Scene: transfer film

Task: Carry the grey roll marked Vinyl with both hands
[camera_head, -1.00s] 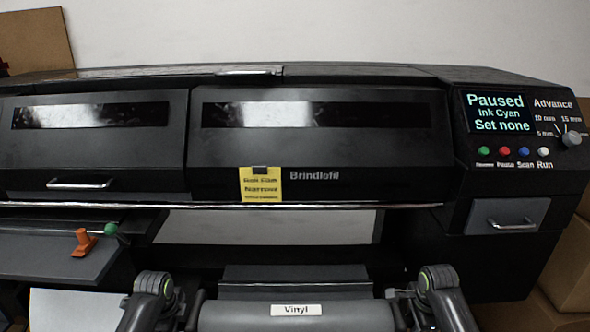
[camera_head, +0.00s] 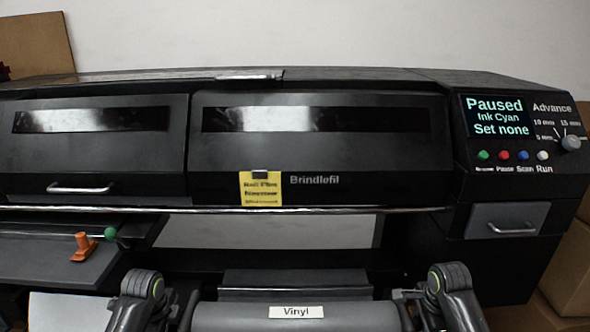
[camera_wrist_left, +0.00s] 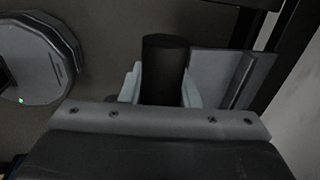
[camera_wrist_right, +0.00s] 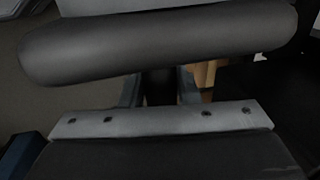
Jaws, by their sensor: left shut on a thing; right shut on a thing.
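The grey roll (camera_head: 245,317) with the white Vinyl label (camera_head: 296,312) lies level across the bottom middle of the head view, its lower part cut off. It also shows as a grey cylinder across the top of the right wrist view (camera_wrist_right: 150,45). My left gripper (camera_wrist_left: 163,92) is shut on a dark core end, seen between its pale fingers in the left wrist view. My right gripper (camera_wrist_right: 158,92) is shut on a dark part just beyond the roll's near side; shadow hides the exact contact. In the head view both arms flank the roll.
The black Brindlefil printer (camera_head: 320,150) fills the view ahead, with a yellow note (camera_head: 261,190) on its cover. Its screen (camera_head: 497,116) reads Paused, Ink Cyan, Set none. A grey side shelf (camera_head: 60,262) with an orange clip (camera_head: 83,246) is at left. Cardboard boxes (camera_head: 565,270) stand at right.

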